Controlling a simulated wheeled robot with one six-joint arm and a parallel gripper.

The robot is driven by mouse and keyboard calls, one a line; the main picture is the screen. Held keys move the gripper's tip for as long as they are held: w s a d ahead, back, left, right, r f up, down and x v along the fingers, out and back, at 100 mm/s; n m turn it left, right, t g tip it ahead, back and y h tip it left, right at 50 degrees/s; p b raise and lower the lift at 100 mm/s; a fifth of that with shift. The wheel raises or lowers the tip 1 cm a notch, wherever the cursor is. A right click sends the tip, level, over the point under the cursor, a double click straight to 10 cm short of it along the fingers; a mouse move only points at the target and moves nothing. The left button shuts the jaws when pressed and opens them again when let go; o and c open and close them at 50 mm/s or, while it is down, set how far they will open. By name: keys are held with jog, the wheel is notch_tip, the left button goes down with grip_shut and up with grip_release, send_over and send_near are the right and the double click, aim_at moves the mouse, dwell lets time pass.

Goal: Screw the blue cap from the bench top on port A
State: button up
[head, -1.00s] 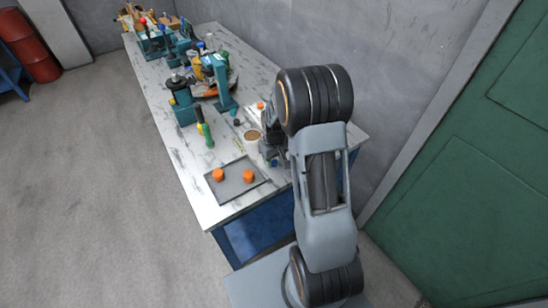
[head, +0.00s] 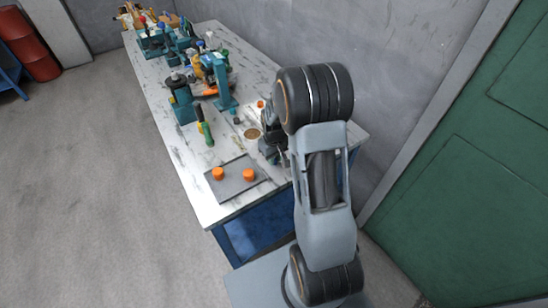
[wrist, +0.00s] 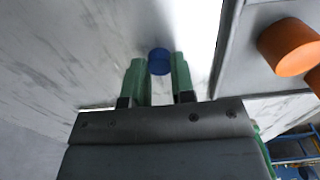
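The blue cap (wrist: 159,61) shows in the wrist view between the green fingertips of my gripper (wrist: 159,68), against the marbled bench top. It fills most of the gap between the fingers. Whether they press on it or stand just clear cannot be told. In the head view my gripper (head: 270,150) is low over the near right part of the bench (head: 205,195), and the cap is hidden there. Teal fixtures, including an upright one (head: 222,82), stand farther along the bench. Port A cannot be made out.
A grey tray (head: 233,190) with two orange caps (head: 218,173) lies at the near bench end. A green-handled tool (head: 207,135) and a round tan disc (head: 252,133) lie close by. A wall runs behind the bench.

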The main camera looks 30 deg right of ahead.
grip_shut()
jog(key=shift+r, duration=0.1)
jog(key=shift+r+p, duration=2.15)
jog(key=shift+r, duration=0.8)
jog(key=shift+a+f, duration=0.1)
